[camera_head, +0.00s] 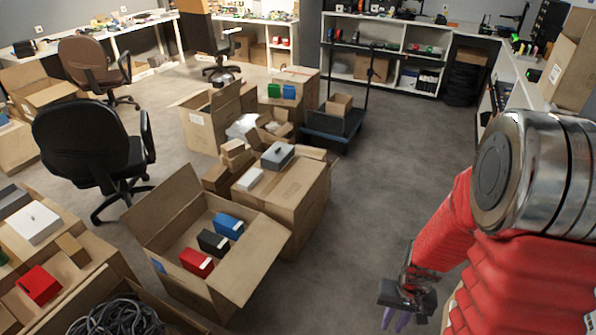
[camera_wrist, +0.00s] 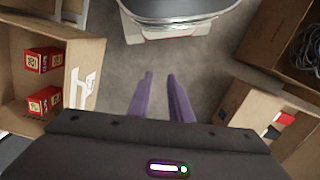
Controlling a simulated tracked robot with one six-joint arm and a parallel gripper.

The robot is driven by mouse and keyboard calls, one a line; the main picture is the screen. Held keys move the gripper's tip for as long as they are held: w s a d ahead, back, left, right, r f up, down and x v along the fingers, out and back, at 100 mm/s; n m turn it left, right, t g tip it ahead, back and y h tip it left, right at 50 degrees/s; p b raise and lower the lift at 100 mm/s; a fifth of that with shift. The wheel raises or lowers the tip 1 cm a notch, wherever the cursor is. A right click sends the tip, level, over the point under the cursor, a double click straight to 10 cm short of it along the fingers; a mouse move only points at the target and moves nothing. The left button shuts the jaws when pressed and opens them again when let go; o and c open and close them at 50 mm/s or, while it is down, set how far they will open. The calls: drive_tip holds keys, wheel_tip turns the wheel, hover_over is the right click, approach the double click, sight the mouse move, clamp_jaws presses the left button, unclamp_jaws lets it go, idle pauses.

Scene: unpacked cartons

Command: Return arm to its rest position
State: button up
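My arm, in red sleeving with a metal joint, fills the right side of the head view. My gripper (camera_head: 402,312) hangs low at the end of it, over the grey floor near the bottom edge. In the wrist view my gripper (camera_wrist: 160,95) shows two purple fingers, apart, with bare floor between them. It holds nothing. In the head view the fingertips are small and partly hidden behind the dark gripper body.
An open carton (camera_head: 165,222) with red, black and blue boxes stands left of my gripper. A closed carton (camera_head: 300,195) with a grey box is behind it. A blue cart (camera_head: 335,125) and black chair (camera_head: 85,140) stand farther back. The middle floor (camera_head: 385,180) is clear.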

drive_tip(key=s+a+r+n+t, duration=0.1)
drive_tip(key=a+r+t, duration=0.1)
drive_tip(key=r, duration=0.8)
drive_tip(key=s+a+r+n+t, duration=0.1)
drive_tip(key=s+a+r+t, duration=0.1)
drive_tip(key=r, duration=0.9)
drive_tip(key=s+a+r+n+t, duration=0.1)
drive_tip(key=a+r, duration=0.3)
drive_tip(key=r, duration=0.6)
drive_tip(key=shift+s+a+r+t+h, duration=0.3)
drive_tip(key=shift+s+r+t, duration=0.1)
drive_tip(key=shift+s+t, duration=0.3)
